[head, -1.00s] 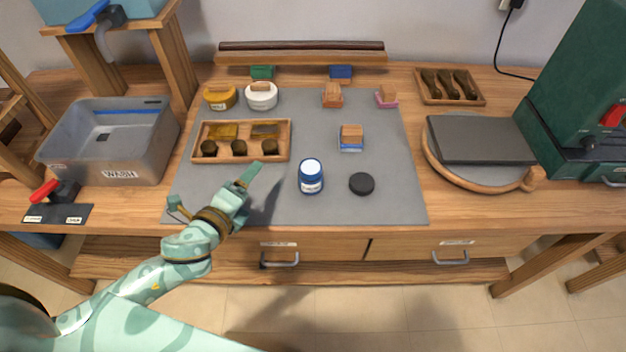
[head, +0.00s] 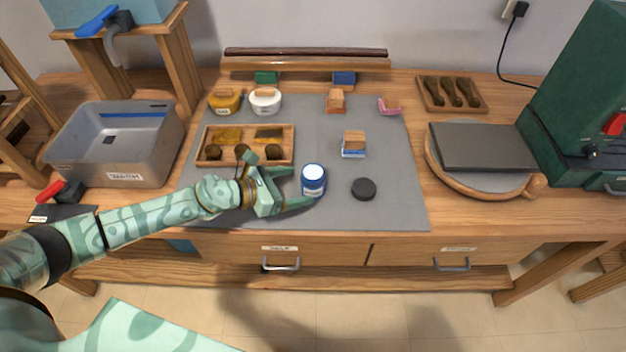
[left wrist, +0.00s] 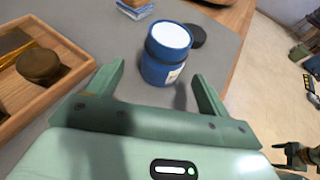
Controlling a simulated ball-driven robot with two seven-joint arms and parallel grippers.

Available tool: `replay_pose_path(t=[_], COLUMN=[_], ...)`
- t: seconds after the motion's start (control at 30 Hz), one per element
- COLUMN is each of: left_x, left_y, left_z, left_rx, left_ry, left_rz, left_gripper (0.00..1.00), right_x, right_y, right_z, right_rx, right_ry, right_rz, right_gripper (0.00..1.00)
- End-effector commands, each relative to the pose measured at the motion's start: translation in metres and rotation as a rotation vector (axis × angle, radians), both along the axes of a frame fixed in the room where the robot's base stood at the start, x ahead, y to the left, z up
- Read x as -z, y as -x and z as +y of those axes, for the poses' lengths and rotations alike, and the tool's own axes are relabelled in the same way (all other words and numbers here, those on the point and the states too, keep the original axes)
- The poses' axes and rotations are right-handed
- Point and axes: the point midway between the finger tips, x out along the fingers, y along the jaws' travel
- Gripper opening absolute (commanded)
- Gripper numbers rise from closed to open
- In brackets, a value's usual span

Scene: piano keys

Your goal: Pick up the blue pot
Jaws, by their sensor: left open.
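The blue pot (head: 313,181) stands upright on the grey mat (head: 400,205), with white at its top and a pale label on its side. My left gripper (head: 299,187) is open beside the pot, on its left, with its fingers pointing toward it. In the left wrist view the pot (left wrist: 166,55) stands just beyond and between the open fingertips (left wrist: 158,75). I cannot tell whether a finger touches it. A round black lid (head: 363,189) lies on the mat to the right of the pot. My right gripper does not show clearly in the head view.
A wooden tray (head: 210,162) with brushes and yellow pieces lies behind my left gripper. A yellow pot (head: 224,102) and a white pot (head: 265,101) stand farther back. A stamp block (head: 353,143) sits behind the lid. The grey wash basin (head: 150,160) is at left.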

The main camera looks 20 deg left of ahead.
Motion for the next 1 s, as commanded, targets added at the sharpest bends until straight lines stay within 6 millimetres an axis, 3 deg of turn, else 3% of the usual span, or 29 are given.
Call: replay_pose_path(t=[0.43, 0.7, 0.77, 0.93, 1.0], left_x=[0.024, 0.025, 0.025, 0.025, 0.024], left_y=[-0.033, -0.036, -0.036, -0.036, -0.036], left_z=[-0.038, -0.04, -0.04, -0.04, -0.04], left_rx=[0.0, 0.0, 0.0, -0.001, -0.001], left_ry=[0.002, 0.001, 0.001, 0.001, 0.002], left_rz=[-0.001, 0.001, 0.001, 0.0, -0.001], left_gripper=[0.8, 0.8, 0.66, 0.19, 0.13], right_x=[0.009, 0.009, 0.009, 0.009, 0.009], right_y=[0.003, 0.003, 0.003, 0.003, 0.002], right_z=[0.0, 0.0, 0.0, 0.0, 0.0], right_rx=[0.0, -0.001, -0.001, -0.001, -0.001], right_ry=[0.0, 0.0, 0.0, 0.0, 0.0], right_rz=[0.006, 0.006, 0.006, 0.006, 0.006], right_gripper=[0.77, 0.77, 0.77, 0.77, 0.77])
